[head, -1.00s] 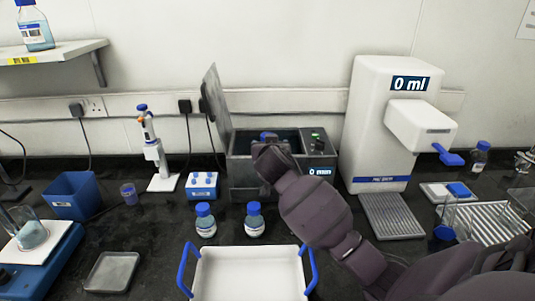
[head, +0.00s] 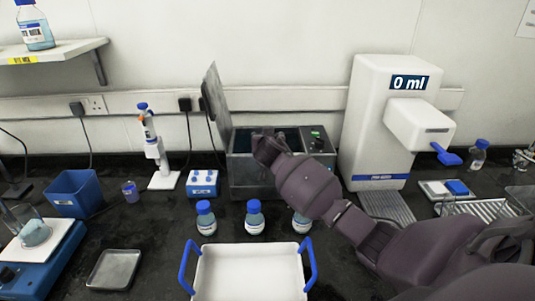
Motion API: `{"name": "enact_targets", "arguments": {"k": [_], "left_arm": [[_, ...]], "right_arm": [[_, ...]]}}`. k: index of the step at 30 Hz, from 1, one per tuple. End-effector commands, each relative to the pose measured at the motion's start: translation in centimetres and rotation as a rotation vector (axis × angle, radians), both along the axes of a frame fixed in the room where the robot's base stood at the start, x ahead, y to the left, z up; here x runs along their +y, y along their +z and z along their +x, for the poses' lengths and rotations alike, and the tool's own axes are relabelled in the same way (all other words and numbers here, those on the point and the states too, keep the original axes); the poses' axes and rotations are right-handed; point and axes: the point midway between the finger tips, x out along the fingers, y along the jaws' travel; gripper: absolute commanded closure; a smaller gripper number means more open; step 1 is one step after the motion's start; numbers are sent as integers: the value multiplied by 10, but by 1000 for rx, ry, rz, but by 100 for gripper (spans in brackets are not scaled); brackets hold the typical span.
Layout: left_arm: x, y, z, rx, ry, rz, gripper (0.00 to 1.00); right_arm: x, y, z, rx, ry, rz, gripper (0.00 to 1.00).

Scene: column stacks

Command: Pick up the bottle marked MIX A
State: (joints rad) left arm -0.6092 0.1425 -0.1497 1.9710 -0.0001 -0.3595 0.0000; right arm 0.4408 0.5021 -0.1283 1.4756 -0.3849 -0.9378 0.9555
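Three small bottles with blue caps and white labels stand in a row on the dark bench behind the white tray: the left bottle (head: 205,219), the middle bottle (head: 254,219) and the right bottle (head: 300,225), which my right arm partly covers. The label writing is too small to read, so I cannot tell which is MIX A. My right gripper (head: 266,141) is over the grey open-lidded bath (head: 248,176), behind the bottles and apart from them. Its fingers and anything between them are hidden. My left gripper is out of view.
The white tray (head: 248,267) with blue handles is in front. The raised lid (head: 217,105) stands left of the bath. A white dispenser (head: 382,130) reading 0 ml is to the right. Another bottle (head: 35,30) stands on the shelf; a blue-capped bottle (head: 478,155) is far right.

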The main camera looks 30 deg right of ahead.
Motion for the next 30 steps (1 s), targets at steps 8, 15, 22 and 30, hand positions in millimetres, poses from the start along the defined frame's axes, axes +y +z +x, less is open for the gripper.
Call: {"name": "enact_targets", "arguments": {"k": [8, 15, 22, 30], "left_arm": [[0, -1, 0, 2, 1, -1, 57], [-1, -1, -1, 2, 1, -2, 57], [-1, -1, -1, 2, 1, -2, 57], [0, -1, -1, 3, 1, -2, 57]], "right_arm": [[-2, -1, 3, 0, 1, 0, 22], [-2, -1, 3, 0, 1, 0, 50], [-2, -2, 3, 1, 1, 1, 85], [-1, -3, 3, 2, 1, 2, 100]]}}
